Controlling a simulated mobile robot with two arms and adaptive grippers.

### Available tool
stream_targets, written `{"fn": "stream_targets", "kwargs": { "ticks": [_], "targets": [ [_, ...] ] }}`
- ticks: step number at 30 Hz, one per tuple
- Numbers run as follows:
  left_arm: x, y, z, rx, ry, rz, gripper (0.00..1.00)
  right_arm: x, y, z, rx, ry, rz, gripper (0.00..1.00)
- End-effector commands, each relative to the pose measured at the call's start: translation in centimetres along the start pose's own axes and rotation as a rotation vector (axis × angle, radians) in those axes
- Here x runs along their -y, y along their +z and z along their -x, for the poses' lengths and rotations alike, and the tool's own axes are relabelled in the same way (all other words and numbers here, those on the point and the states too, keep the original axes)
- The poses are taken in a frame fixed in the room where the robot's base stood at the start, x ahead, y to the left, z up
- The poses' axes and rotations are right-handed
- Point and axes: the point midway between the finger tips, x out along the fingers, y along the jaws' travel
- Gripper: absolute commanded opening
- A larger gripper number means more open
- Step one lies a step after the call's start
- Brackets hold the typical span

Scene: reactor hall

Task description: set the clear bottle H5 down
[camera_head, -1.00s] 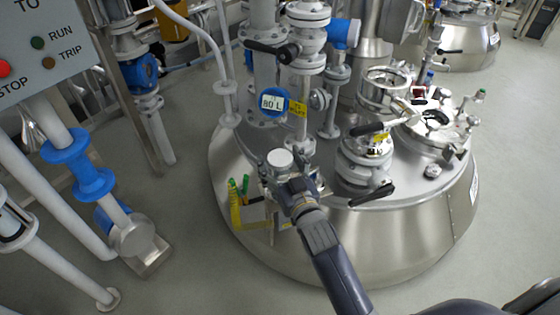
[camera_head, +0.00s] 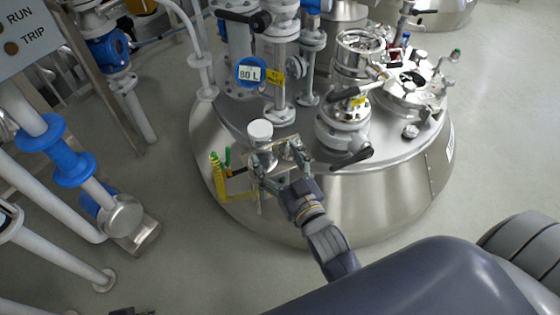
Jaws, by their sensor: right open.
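The clear bottle H5 (camera_head: 263,158), with a white cap (camera_head: 260,130), stands upright at the near left edge of the steel vessel (camera_head: 320,210). It appears to rest on a small ledge or holder there; its base is partly hidden. My right gripper (camera_head: 281,163) is at the bottle, its fingers spread. One finger is close to the bottle's near side and the other is to its right. I cannot tell whether either finger touches it. My left gripper is not clearly seen.
Yellow and green-handled items (camera_head: 217,168) are just left of the bottle. A blue-ringed 80 L gauge (camera_head: 250,73), a valve with a black lever (camera_head: 352,158) and pipes rise behind. Pipes with blue fittings (camera_head: 72,158) stand at left.

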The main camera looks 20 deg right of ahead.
Motion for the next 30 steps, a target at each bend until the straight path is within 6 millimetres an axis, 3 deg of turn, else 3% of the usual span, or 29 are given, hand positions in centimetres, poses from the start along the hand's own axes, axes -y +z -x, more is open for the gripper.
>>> {"fn": "stream_targets", "kwargs": {
  "ticks": [3,11,17,23,30],
  "targets": [
    [0.0,0.1,-0.6,0.008,0.000,0.000,0.00,0.0,0.0,1.1,0.001,0.001,0.000,0.72],
    [0.0,0.4,-1.3,0.018,0.000,-0.001,0.00,-0.1,0.1,1.8,0.012,0.003,0.002,0.72],
    [0.0,0.2,-1.2,0.015,0.000,-0.001,0.00,-1.1,2.8,2.6,0.197,0.025,0.010,0.72],
    [0.0,0.1,-1.0,0.008,0.001,-0.001,0.00,-2.0,7.3,6.4,0.538,0.033,0.026,0.72],
    [-0.1,-0.1,-0.9,0.004,0.001,-0.001,0.00,-1.9,10.9,14.0,0.946,-0.012,0.059,0.72]
  ]
}}
